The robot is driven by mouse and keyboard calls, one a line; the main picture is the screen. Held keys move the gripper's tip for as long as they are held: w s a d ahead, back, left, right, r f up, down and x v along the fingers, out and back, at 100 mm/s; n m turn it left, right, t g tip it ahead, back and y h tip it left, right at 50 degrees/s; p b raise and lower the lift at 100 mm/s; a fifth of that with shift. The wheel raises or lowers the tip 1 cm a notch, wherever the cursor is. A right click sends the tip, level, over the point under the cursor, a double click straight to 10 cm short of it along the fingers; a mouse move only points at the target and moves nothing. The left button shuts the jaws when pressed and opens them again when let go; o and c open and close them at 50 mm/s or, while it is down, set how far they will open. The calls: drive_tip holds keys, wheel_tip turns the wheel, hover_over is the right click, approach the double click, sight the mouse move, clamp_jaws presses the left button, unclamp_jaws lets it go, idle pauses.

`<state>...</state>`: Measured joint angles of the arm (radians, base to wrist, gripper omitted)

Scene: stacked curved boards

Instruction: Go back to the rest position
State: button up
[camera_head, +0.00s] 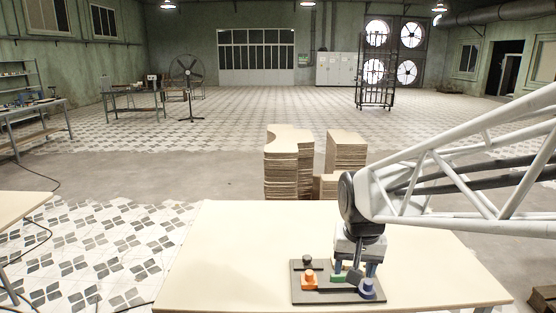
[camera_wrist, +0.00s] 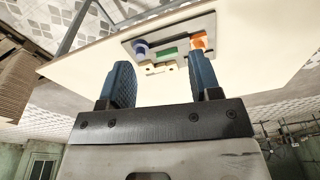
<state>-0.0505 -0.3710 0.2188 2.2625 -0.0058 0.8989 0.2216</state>
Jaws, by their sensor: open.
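My gripper (camera_head: 355,268) is low over the right part of a dark grey board (camera_head: 312,296) on the pale table (camera_head: 225,255). Its two blue fingers are spread apart, and nothing shows held between them in the wrist view (camera_wrist: 160,72). The board carries an orange piece (camera_head: 308,281), a green piece (camera_head: 338,279), a blue piece (camera_head: 367,287) and a dark piece (camera_head: 307,262). The wrist view shows the blue (camera_wrist: 141,49), green (camera_wrist: 166,53) and orange (camera_wrist: 198,41) pieces beyond the fingers, with a cream piece (camera_wrist: 158,68) near them. Finger contact cannot be told.
Stacked curved boards (camera_head: 288,165) stand behind the table, with another stack (camera_head: 346,150) to their right. The left part of the table is bare. Another table (camera_head: 18,207) is at the left edge. My arm comes in from the right.

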drive_tip(key=s+d+r+n+t, duration=0.1)
drive_tip(key=s+d, duration=0.1)
drive_tip(key=s, duration=1.4)
drive_tip(key=shift+s+d+r+n, duration=0.15)
drive_tip(key=shift+d+n, duration=0.15)
drive_tip(key=shift+n, duration=0.1)
